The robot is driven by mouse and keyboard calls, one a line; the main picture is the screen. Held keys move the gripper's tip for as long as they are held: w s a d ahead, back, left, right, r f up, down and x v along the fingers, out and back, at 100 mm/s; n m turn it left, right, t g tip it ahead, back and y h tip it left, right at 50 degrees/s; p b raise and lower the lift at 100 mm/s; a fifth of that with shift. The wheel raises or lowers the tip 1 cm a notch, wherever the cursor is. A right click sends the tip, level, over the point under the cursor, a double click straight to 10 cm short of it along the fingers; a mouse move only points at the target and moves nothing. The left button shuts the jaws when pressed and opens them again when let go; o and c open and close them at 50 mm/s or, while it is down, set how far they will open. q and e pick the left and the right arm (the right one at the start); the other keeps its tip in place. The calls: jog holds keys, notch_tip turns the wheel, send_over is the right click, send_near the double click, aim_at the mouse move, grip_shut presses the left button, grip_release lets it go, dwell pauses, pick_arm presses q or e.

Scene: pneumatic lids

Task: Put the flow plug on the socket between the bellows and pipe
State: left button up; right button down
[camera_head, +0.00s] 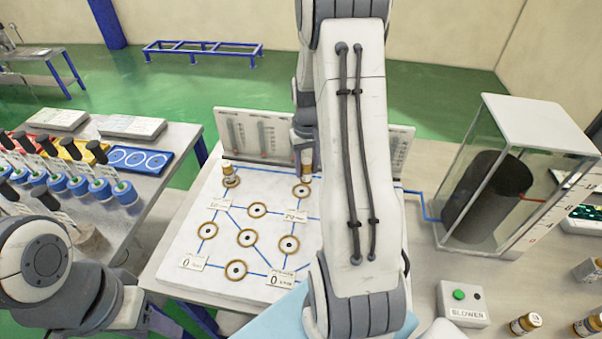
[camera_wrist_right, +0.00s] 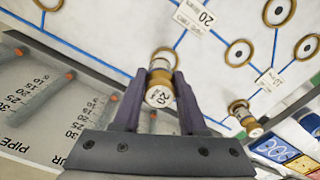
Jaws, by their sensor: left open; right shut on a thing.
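My right gripper (camera_head: 304,150) is at the back of the white board (camera_head: 185,235). It is shut on a small gold-and-white flow plug (camera_head: 306,164) above a brass-ringed socket (camera_head: 301,190). In the right wrist view the gripper (camera_wrist_right: 160,88) pinches the plug (camera_wrist_right: 158,92), whose cap reads 20. The socket ring (camera_wrist_right: 163,54) shows just behind the plug; I cannot tell whether they touch. A dark cylinder (camera_head: 485,195), possibly the bellows, stands in a clear case. A gauge panel marked PIPE (camera_wrist_right: 45,105) shows in the wrist view. My left gripper (camera_head: 170,321) is open and empty at the lower left.
Another plug (camera_head: 228,168) stands at the back-left socket. Several empty sockets and number plates lie on the board. A blower box (camera_head: 462,303) and loose plugs (camera_head: 525,323) are at the right. A side table (camera_head: 165,185) holds blue-based pieces. My right arm hides the board's right part.

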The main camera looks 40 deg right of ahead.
jog(key=shift+w+a+f, duration=0.1)
jog(key=shift+w+f, duration=0.15)
jog(key=shift+w, duration=0.2)
jog(key=shift+w+a+f, duration=0.1)
jog(key=shift+w+f, duration=0.1)
jog(key=shift+w, duration=0.2)
notch_tip(320, 180, down, 4)
jog(key=shift+r+p, duration=0.1)
jog(key=shift+p, duration=0.7)
jog(key=shift+f, duration=0.2)
jog(key=shift+f, duration=0.1)
jog(key=shift+f, duration=0.15)
jog(key=shift+c, duration=2.3)
grip_release()
jog(key=shift+r, duration=0.2)
